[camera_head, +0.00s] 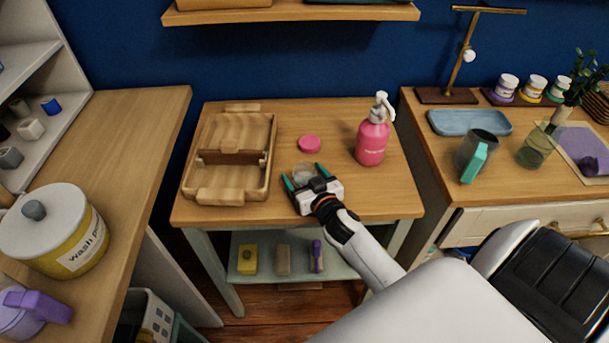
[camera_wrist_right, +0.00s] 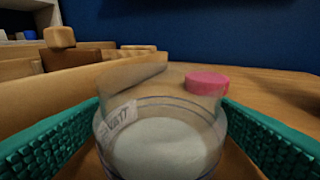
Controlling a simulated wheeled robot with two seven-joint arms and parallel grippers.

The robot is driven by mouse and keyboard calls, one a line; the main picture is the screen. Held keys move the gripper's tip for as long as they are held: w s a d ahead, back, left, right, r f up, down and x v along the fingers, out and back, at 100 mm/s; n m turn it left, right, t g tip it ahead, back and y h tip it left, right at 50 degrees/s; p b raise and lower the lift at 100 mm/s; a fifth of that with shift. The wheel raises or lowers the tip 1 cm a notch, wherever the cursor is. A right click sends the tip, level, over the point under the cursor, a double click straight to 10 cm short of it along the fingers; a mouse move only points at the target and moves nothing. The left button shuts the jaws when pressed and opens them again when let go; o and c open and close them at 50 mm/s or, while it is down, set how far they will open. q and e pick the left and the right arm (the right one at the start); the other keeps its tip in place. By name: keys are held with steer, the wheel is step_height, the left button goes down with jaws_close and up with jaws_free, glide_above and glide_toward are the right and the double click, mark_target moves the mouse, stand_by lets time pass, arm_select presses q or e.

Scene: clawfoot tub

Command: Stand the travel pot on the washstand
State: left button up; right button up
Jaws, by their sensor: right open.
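The travel pot (camera_head: 303,172) is a small clear open jar with pale contents. It appears upright on the wooden top of the washstand (camera_head: 385,200), right of the wooden tray. My right gripper (camera_head: 305,176) is open low over the washstand, with its green fingers on either side of the pot. In the right wrist view the pot (camera_wrist_right: 160,145) stands between the two finger pads, with a small label on its left side and visible gaps beside it. A round pink lid (camera_head: 309,144) lies flat just behind it and also shows in the wrist view (camera_wrist_right: 207,83). My left gripper is not in view.
A compartmented wooden tray (camera_head: 190,170) fills the washstand's left side. A pink pump bottle (camera_head: 372,140) stands at its right. A wooden shelf (camera_head: 290,12) hangs above. Counters flank the washstand, with a yellow tub (camera_head: 75,245) left and a grey mug (camera_head: 478,150) right.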

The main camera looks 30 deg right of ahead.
steer(key=shift+s, duration=0.1)
steer(key=shift+p+v, duration=1.15)
steer(key=shift+v, duration=2.75)
steer(key=shift+s+a, duration=0.1)
steer(key=shift+s, duration=0.45)
steer(key=b+v, duration=0.1)
steer(key=v, duration=1)
steer(key=shift+b, duration=0.4)
